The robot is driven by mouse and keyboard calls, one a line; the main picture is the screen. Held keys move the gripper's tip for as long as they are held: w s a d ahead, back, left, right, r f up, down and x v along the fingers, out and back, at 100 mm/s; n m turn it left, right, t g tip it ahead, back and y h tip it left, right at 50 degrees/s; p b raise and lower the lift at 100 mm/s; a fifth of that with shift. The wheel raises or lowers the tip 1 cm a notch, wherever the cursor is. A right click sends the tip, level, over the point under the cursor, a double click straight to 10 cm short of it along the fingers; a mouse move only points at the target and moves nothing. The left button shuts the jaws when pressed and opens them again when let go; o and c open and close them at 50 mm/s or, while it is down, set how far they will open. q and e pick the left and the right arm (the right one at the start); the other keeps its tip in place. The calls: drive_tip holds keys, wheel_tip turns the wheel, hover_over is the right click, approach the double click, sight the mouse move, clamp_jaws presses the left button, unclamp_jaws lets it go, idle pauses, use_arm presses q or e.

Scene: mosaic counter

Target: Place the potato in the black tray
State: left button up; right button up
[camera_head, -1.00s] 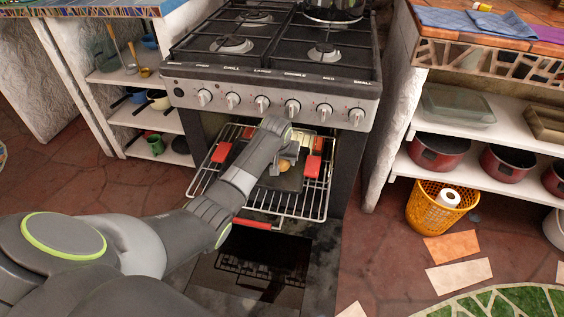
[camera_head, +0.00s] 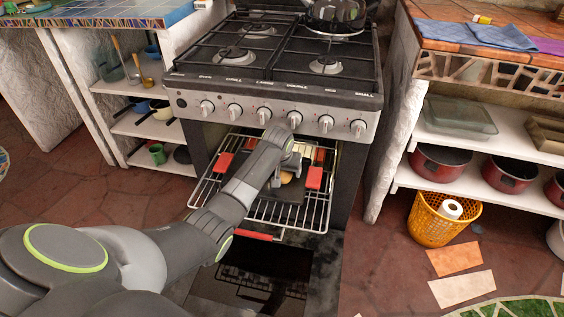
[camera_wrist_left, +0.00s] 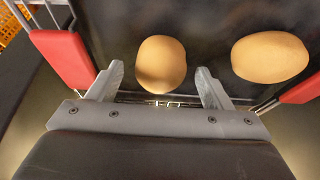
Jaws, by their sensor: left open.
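The black tray (camera_head: 290,194) sits on the pulled-out oven rack, with red grips at its corners. In the left wrist view, its dark surface (camera_wrist_left: 208,22) carries two tan potatoes. One potato (camera_wrist_left: 161,64) lies between and just beyond the fingertips of my left gripper (camera_wrist_left: 159,72). The other potato (camera_wrist_left: 269,57) lies to the right, outside the fingers. My arm hides part of the tray. My right gripper is not in view.
The wire rack (camera_head: 318,212) sticks out of the oven below the stove knobs. A red grip (camera_head: 314,177) stands close to the gripper's right. Shelves with pots (camera_head: 440,163) flank the stove on the right. An orange basket (camera_head: 432,222) stands on the floor.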

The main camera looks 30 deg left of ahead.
use_arm(q)
drive_tip(key=p+v, duration=0.3)
drive_tip(key=v, duration=0.8)
drive_tip(key=shift+r+p, duration=0.2)
drive_tip(key=shift+p, duration=0.15)
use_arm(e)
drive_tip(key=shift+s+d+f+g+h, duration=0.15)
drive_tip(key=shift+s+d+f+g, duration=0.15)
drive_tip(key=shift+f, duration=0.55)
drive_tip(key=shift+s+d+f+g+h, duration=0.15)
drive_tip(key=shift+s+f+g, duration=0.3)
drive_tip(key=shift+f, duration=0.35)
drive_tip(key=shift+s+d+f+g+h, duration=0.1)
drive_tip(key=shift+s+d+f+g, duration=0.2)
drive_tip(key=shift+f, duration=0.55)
use_arm(q)
drive_tip(key=shift+s, duration=0.15)
